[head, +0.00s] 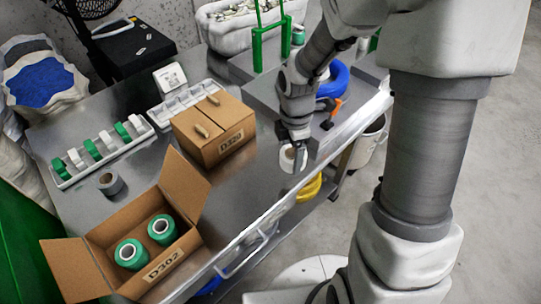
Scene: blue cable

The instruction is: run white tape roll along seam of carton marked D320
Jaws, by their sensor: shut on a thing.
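The closed brown carton (196,141) stands near the middle of the metal table, its front label (231,141) reading roughly D320. A seam runs across its top, and two small tan pieces show on the top. My gripper (293,143) points down to the right of the carton, apart from it, near the table's front edge.
An open carton marked D302 (165,265) with two green rolls stands at front left. A grey tape roll (110,183) lies behind it.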

